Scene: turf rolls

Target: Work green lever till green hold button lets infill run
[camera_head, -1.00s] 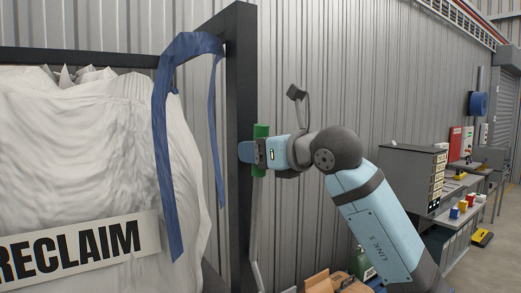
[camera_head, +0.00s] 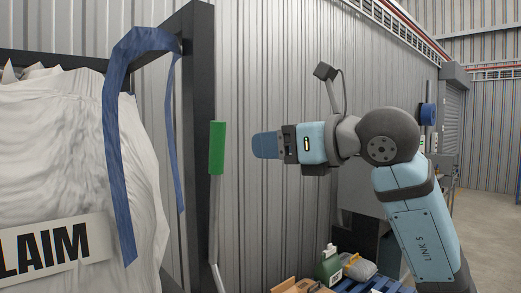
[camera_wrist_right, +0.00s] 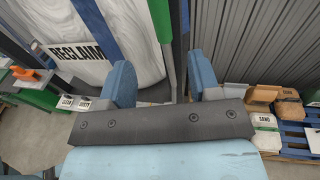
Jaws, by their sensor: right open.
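The green lever (camera_head: 217,147) is a green grip on a pale metal rod, standing nearly upright beside the dark frame post in the head view. Its green grip also shows at the top of the wrist view (camera_wrist_right: 160,18). My right gripper (camera_head: 264,145) is to the right of the grip at about its height, with a clear gap between them. In the wrist view its two blue fingers (camera_wrist_right: 158,76) are spread apart with nothing held between them. I cannot make out the green hold button in either view. My left gripper is not in view.
A large white bag labelled RECLAIM (camera_head: 60,165) with a blue strap (camera_head: 113,150) hangs left of the dark post (camera_head: 198,90). Corrugated wall is behind.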

